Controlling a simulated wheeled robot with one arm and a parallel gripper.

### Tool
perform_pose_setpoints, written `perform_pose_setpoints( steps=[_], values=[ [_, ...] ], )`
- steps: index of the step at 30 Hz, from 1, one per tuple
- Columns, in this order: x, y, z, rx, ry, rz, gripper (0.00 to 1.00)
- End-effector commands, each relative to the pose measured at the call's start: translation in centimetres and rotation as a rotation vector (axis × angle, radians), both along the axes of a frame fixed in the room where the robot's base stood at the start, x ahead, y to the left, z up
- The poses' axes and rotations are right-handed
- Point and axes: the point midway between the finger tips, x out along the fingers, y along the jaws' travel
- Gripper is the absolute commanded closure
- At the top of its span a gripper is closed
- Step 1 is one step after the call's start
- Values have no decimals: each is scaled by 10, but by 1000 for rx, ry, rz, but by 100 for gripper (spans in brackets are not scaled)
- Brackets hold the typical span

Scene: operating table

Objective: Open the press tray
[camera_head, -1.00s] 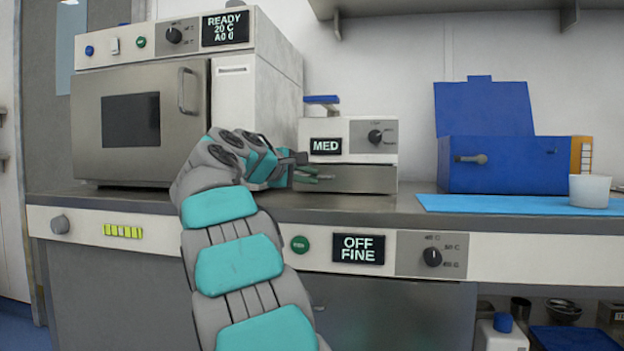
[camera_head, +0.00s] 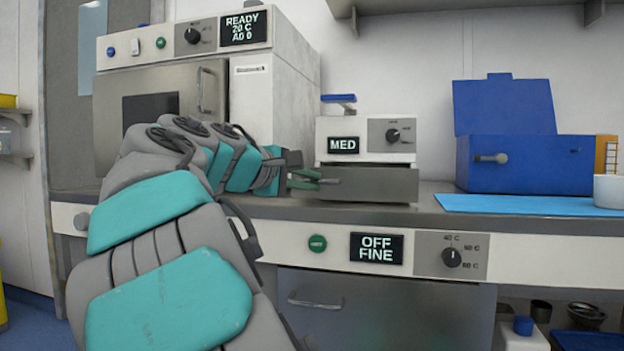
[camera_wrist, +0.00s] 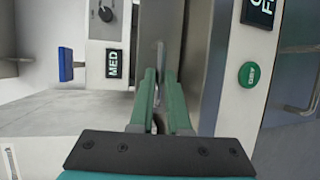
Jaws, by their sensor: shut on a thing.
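The press (camera_head: 364,143) is a small white unit with a MED display, a dial and a blue lever on top, standing on the counter. Its steel press tray (camera_head: 385,184) is the front drawer below the display and stands a little forward of the body. My gripper (camera_head: 314,180) is at the left part of the tray front, its green fingers shut on the tray handle. In the wrist view the two fingers (camera_wrist: 160,105) close around the handle (camera_wrist: 158,122), which is mostly hidden between them. The tray front (camera_wrist: 155,30) lies just beyond.
A steel oven-like unit (camera_head: 160,92) stands left, partly behind my arm. A blue box (camera_head: 525,165) with a raised lid, a blue mat (camera_head: 500,203) and a white cup (camera_head: 607,191) are right. The counter front panel (camera_head: 330,243) runs below my gripper.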

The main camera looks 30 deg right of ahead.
Motion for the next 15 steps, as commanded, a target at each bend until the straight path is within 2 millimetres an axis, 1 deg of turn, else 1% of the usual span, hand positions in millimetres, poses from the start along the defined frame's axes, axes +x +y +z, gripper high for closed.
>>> perform_pose_setpoints(
  steps=[11, 12, 15],
  values=[
    [-1, 1, -2, 2, 2, -1, 100],
    [-1, 1, -2, 2, 2, -1, 81],
    [-1, 1, -1, 1, 2, -1, 70]
  ],
)
